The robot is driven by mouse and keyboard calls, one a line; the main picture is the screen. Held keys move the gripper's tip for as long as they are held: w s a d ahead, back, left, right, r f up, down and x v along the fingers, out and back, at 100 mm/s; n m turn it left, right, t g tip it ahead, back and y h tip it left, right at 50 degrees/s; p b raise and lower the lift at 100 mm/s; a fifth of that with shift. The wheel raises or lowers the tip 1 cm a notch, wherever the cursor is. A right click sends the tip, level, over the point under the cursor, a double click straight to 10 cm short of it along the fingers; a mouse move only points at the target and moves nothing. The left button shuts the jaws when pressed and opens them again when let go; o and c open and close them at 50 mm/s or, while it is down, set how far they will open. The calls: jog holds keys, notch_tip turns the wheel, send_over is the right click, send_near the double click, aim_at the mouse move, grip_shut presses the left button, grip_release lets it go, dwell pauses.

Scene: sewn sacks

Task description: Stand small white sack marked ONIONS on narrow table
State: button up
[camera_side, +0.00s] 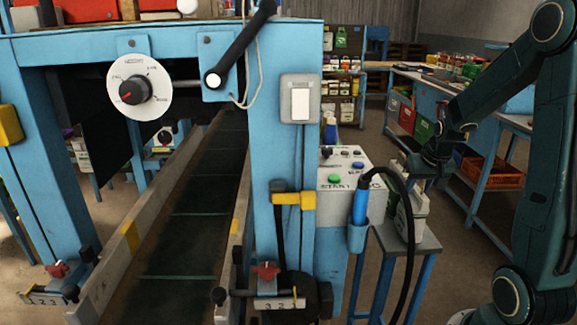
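A small whitish sack (420,207) with a green mark stands roughly upright on the grey top of the narrow table (431,244), which has blue legs. Its lettering is too small to read, and a black cable passes in front of its left part. My gripper (428,172) points down at the top of the sack from my dark teal arm at the right. The fingers are small and dark here, so I cannot tell whether they are open or shut, or whether they touch the sack.
A blue machine frame with a conveyor (200,215) fills the left. A control box (347,168) and a blue-handled tool (360,207) with its looping black cable stand close left of the narrow table. A long blue bench (488,110) and an orange crate (492,171) are behind at right.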

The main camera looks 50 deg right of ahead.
jog(key=shift+r, duration=0.15)
jog(key=v, duration=1.2)
dwell(0.6)
jog(key=a+r+n+t+y, duration=0.1)
jog(key=a+n, duration=0.1)
jog(key=a, duration=0.6)
jog(key=a+r+n, duration=0.2)
jog(key=a+n, duration=0.1)
jog(key=a, duration=0.4)
jog(key=s+a+n+t+y, duration=0.1)
jog(key=s+a+n, duration=0.3)
jog(key=a, duration=0.6)
jog(key=shift+s+a+f+y, duration=0.4)
jog(key=shift+s+f+y, duration=0.15)
jog(key=shift+s, duration=0.75)
